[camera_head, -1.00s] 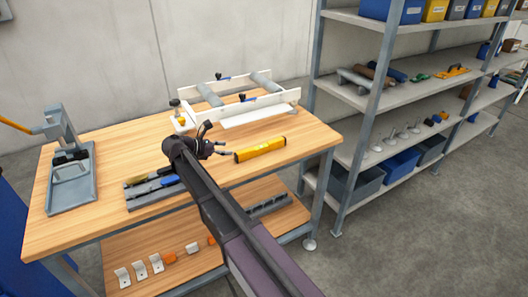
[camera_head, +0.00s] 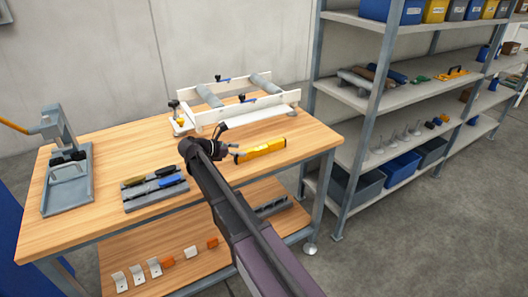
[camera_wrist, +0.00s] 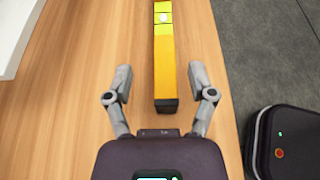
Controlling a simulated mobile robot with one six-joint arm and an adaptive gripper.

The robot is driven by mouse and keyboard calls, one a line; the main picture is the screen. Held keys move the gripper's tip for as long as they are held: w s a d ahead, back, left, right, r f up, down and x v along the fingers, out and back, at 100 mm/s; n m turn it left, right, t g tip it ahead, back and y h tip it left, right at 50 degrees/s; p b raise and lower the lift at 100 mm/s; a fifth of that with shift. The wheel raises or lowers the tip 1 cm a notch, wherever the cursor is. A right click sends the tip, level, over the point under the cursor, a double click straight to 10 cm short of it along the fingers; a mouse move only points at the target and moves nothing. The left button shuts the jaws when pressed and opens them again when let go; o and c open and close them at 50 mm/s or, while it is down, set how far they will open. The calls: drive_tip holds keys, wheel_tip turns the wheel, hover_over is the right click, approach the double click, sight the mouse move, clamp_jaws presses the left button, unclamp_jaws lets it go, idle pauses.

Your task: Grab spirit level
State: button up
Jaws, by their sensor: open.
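The spirit level (camera_head: 264,149) is a yellow bar with a dark end cap, lying on the wooden workbench (camera_head: 110,222) near its right end. In the wrist view the spirit level (camera_wrist: 165,60) lies lengthwise, its near dark end between the two grey fingers. My gripper (camera_wrist: 161,82) is open, with a gap on each side of the level, and touches neither side as far as I can see. In the head view my gripper (camera_head: 234,151) is at the level's left end, and my arm hides part of the bench.
A white frame with rollers (camera_head: 235,105) stands behind the level. A grey holder with screwdrivers (camera_head: 155,188) lies left of my arm, and a grey press (camera_head: 66,165) stands at the far left. A shelving rack (camera_head: 375,100) stands to the right.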

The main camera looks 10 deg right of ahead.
sight(247, 150)
drive_tip(key=shift+b+x, duration=0.65)
drive_tip(key=shift+x, duration=1.25)
drive_tip(key=shift+s+f, duration=0.1)
clamp_jaws()
